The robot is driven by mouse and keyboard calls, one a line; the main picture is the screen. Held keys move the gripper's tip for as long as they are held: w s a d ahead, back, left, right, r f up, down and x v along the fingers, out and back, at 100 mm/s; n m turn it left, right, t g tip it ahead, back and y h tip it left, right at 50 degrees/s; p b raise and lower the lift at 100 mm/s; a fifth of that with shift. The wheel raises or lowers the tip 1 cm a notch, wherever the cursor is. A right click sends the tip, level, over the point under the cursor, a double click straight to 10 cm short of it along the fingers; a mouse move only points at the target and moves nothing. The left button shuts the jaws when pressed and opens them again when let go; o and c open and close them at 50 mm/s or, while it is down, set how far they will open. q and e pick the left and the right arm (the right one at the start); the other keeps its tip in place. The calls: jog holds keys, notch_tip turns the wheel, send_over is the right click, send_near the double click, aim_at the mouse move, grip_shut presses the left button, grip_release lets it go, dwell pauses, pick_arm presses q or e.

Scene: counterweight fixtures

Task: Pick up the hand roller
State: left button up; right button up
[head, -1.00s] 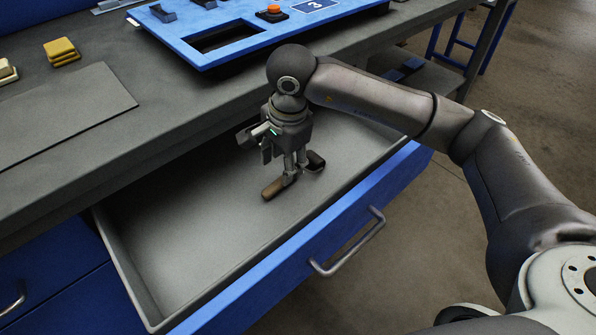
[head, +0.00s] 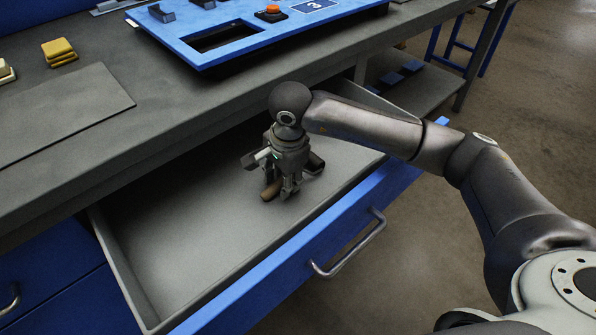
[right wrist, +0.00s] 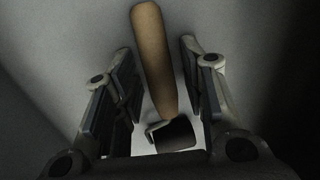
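The hand roller lies in the open drawer, with a brown wooden handle (head: 269,190) showing just left of my right gripper (head: 282,192). The right wrist view shows the handle (right wrist: 155,60) and a dark roller head (right wrist: 176,135) at its lower end. My right gripper (right wrist: 156,55) is open, pointing down, with one finger on each side of the roller and visible gaps between. In the head view the gripper hides part of the roller. My left gripper is not in view.
The grey drawer (head: 190,240) has a blue front with a metal handle (head: 348,245); its left part is empty. The grey workbench (head: 150,110) overhangs the back of the drawer. On it are a blue panel (head: 290,40) with an orange button and yellow blocks (head: 60,52).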

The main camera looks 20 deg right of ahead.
grip_shut()
jog(key=shift+r, duration=0.15)
jog(key=shift+r, duration=0.35)
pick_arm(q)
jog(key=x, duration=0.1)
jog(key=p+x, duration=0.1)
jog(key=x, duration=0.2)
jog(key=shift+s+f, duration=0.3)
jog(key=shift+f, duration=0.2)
pick_arm(e)
notch_tip(320, 180, up, 9)
jog(key=shift+c, duration=2)
grip_release()
grip_shut()
